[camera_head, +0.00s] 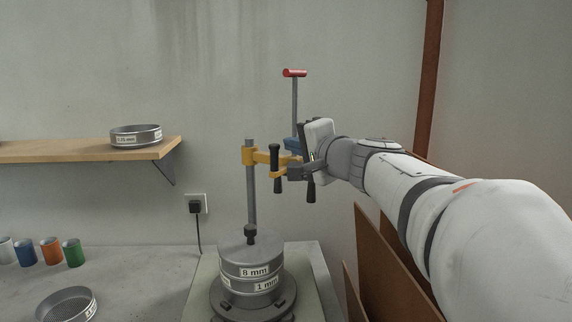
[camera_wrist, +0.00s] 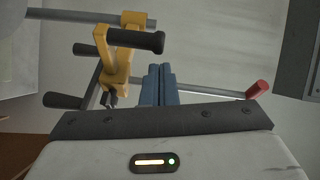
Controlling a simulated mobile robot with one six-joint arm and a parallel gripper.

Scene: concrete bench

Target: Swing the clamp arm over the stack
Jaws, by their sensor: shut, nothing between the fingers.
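The yellow clamp arm (camera_head: 265,156) is on an upright grey post (camera_head: 251,190) and reaches right from it, above the sieve stack (camera_head: 248,270). Black handles (camera_head: 275,160) hang at its outer end, and a thin rod with a red crossbar (camera_head: 294,73) rises beside it. My gripper (camera_head: 291,145) is just right of the clamp arm, its blue fingers shut and empty. In the wrist view the shut fingers (camera_wrist: 157,80) are right of the yellow clamp arm (camera_wrist: 118,60) and a black handle (camera_wrist: 140,40). Whether they touch it I cannot tell.
The stack, labelled 8 mm and 1 mm, stands on a round base on the bench. A wooden shelf (camera_head: 60,151) with a sieve (camera_head: 136,136) is at left. Coloured cups (camera_head: 51,251) and a loose sieve (camera_head: 67,304) are at lower left. Brown boards (camera_head: 385,262) lean at right.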

